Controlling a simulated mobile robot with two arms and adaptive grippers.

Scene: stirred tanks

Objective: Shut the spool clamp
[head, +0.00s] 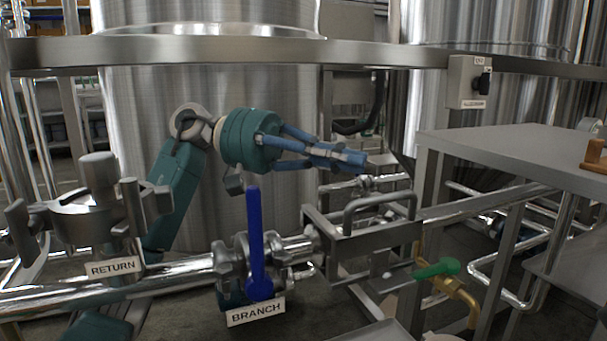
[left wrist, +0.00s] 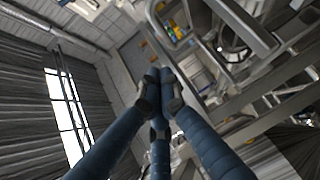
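My left gripper (head: 345,157) is in the air in front of the large steel tank, above the pipe run. In the left wrist view its blue fingers (left wrist: 160,100) come together at the tips, with nothing seen between them. Below it, steel clamp-like fittings (head: 230,262) sit on the horizontal pipe, beside a blue lever handle (head: 256,240). A larger steel fitting with projecting arms (head: 95,210) stands at the left. I cannot tell for certain which fitting is the spool clamp, or its state. The gripper touches none of them. My right gripper is not in view.
Labels read RETURN (head: 111,267) and BRANCH (head: 256,312). A steel frame with a looped handle (head: 380,203) and a green-handled valve (head: 437,270) lie right of the fittings. A steel table (head: 520,150) stands right.

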